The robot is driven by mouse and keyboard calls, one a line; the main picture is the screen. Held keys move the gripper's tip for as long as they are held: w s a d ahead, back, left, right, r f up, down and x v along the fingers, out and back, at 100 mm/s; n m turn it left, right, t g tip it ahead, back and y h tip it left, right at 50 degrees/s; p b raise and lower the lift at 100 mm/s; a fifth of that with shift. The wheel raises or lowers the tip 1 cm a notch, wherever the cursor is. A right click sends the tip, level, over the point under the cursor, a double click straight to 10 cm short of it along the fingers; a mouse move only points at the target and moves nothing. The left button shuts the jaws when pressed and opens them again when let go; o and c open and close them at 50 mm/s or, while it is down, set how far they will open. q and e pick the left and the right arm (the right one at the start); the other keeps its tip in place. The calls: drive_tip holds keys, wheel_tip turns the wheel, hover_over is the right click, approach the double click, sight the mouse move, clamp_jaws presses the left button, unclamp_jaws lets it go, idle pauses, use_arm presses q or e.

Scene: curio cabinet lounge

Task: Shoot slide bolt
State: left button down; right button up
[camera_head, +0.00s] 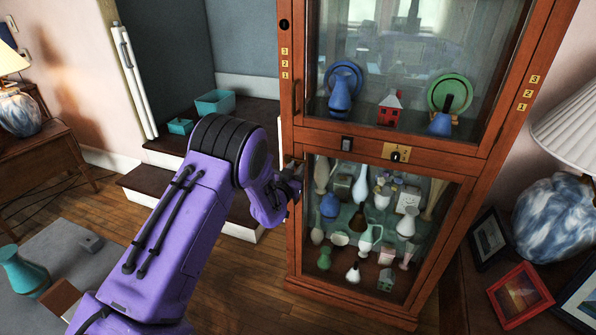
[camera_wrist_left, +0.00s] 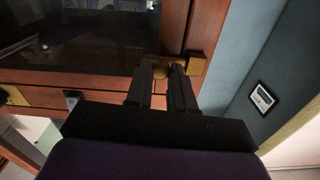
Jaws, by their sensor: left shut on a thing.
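The curio cabinet (camera_head: 437,150) stands upright with its glass doors closed. My left gripper (camera_head: 292,182) is at the cabinet's left edge, near the level of the rail between upper and lower doors. In the left wrist view, my left gripper (camera_wrist_left: 161,72) is shut on the brass knob (camera_wrist_left: 160,69) of a slide bolt. A brass block (camera_wrist_left: 197,63) sits just right of the fingers on the wooden frame. The fingers partly cover the bolt, so I cannot tell how far its bar reaches. In the head view the gripper hides the bolt. My right gripper is not visible.
A brass plate with a dark knob (camera_head: 396,154) and a small dark fitting (camera_head: 347,143) are on the middle rail. Vases and figurines fill the glass cabinet. A lamp (camera_head: 562,215) and picture frames (camera_head: 520,294) stand close at right. Teal boxes (camera_head: 215,102) sit on the steps at left.

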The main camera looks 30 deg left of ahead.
use_arm(q)
drive_tip(key=c, duration=1)
unclamp_jaws()
drive_tip(key=shift+a, duration=0.25)
drive_tip(key=shift+o, duration=0.2)
drive_tip(key=shift+s, duration=0.1)
drive_tip(key=b+v, duration=0.1)
drive_tip(key=v, duration=0.9)
drive_tip(key=shift+s, duration=0.2)
drive_tip(key=shift+d, duration=0.15)
